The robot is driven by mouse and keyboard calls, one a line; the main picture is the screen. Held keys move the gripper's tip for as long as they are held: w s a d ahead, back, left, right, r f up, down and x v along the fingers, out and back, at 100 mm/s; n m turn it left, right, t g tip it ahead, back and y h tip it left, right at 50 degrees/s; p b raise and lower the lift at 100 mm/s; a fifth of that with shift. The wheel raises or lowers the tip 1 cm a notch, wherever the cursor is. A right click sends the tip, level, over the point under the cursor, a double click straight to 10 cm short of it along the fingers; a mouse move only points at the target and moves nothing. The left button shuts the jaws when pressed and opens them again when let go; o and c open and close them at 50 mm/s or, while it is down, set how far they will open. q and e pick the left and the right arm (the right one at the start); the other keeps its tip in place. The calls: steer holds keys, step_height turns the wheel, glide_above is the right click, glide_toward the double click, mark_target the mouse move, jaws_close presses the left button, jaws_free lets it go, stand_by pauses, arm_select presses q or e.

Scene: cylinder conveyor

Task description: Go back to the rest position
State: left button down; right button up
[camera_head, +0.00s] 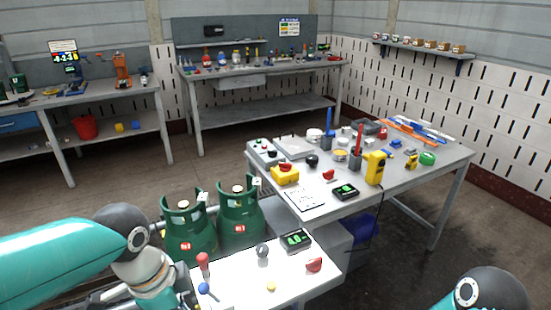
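My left arm comes in from the left, with a teal link and a dark grey joint. Its lower part runs down out of the bottom edge, and its gripper is not seen. Of my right arm, only a dark joint and a bit of teal link show in the bottom right corner; its gripper is not seen either. Two green gas cylinders (189,237) (239,220) stand upright side by side behind the near white table (240,291), to the right of my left arm's joint.
The near table bears a red-topped lever (203,262), a dark knob (262,250), a black meter (296,239) and a red part (314,265). A cluttered grey table (452,156) stands right of centre. Workbenches (265,119) line the back. Open floor (110,185) lies at the left middle.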

arm_select(q)
steer(key=s+d+f+n+g+h, duration=0.15)
steer(key=f+n, duration=0.25)
steer(key=f, duration=0.7)
steer(key=w+d+f+n+t+h, duration=0.1)
steer(key=d+f+n, duration=0.2)
steer(key=f, duration=0.8)
steer(key=s+f+n, duration=0.9)
steer(key=f, duration=0.5)
steer(key=shift+s+a, duration=0.15)
steer(key=shift+s, duration=0.2)
